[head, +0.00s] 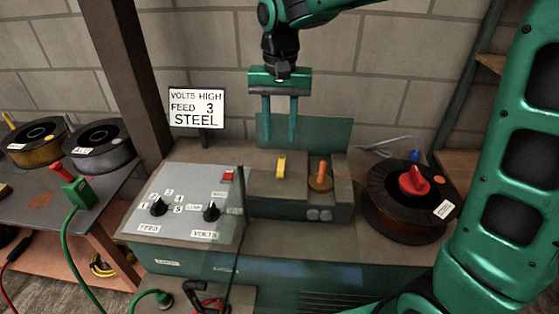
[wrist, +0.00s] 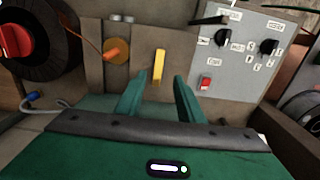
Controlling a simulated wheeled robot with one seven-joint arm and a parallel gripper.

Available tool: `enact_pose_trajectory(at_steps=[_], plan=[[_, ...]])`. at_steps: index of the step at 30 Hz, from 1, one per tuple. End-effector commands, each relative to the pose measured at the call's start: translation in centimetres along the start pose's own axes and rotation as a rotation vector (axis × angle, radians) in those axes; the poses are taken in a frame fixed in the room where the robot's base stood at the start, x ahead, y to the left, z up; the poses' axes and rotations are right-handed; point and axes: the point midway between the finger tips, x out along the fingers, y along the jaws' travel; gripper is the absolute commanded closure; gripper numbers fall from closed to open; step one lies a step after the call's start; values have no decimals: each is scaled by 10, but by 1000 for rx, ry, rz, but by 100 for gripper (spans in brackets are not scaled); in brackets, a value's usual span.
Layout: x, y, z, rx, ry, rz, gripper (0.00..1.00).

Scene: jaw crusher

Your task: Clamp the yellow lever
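My gripper (head: 280,138) is open and empty, pointing down above and behind the lever. The two green fingers (wrist: 155,78) are apart, and neither appears to touch the lever.
An orange lever on a round knob (head: 319,178) stands right of the yellow lever. A wire spool with a red knob (head: 414,182) is farther right. The control panel (head: 190,200) with black dials and a red switch lies left. A sign (head: 197,108) stands behind it.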

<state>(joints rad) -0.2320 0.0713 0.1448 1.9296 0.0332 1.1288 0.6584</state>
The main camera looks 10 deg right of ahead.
Motion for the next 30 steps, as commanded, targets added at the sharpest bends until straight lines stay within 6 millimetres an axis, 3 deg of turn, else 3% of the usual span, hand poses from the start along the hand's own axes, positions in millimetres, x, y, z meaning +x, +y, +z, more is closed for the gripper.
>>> enact_pose_trajectory(at_steps=[16, 30], plan=[[86, 2, 0, 2, -3, 3, 66], [99, 2, 0, 1, 0, 1, 66]])
